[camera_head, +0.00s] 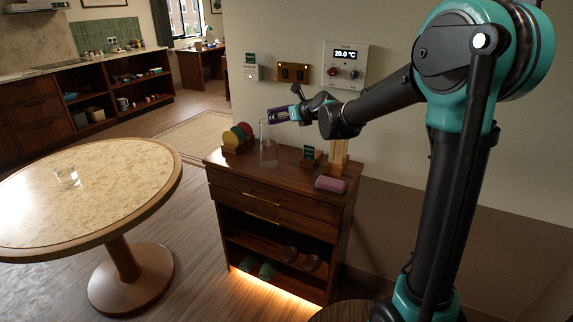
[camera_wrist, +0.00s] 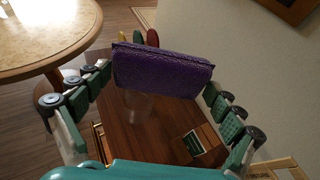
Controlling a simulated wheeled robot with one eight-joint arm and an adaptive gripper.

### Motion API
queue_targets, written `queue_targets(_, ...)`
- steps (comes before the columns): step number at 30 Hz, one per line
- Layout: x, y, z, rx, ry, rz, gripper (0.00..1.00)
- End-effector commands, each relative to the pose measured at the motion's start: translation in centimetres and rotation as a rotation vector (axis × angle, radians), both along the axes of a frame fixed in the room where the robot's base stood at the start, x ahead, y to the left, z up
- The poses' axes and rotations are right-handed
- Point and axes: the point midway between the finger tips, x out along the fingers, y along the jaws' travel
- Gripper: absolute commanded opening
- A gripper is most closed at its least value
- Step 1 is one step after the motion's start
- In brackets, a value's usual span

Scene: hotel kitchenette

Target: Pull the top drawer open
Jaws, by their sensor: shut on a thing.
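The wooden cabinet (camera_head: 212,167) has a top drawer (camera_head: 235,189) with a thin brass handle (camera_head: 262,198). The drawer front looks flush with the cabinet. A second drawer with a brass handle (camera_head: 264,218) is below it. My gripper (camera_head: 279,115) is above the cabinet top, well above and apart from the top drawer's handle. It is shut on a purple case (camera_wrist: 160,72), which spans between its two fingers in the wrist view. Brass handles show small at lower left in the wrist view (camera_wrist: 99,142).
On the cabinet top stand a clear glass vessel (camera_head: 268,152), a rack of coloured discs (camera_head: 240,136), a small dark sign (camera_head: 311,156), a wooden block (camera_head: 338,152) and a mauve case (camera_head: 330,184). A round table (camera_head: 110,165) is at left. Open floor lies between.

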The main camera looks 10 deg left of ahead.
Motion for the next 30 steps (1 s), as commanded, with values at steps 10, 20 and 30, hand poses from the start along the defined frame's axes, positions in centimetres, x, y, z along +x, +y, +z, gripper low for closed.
queue_targets(10, 0.1, 0.0, -8.6, 0.000, 0.000, 0.000, 0.62)
queue_targets(20, 0.0, 0.0, -15.8, 0.000, 0.000, 0.000, 0.62)
queue_targets(30, 0.0, 0.0, -18.3, 0.000, 0.000, 0.000, 0.62)
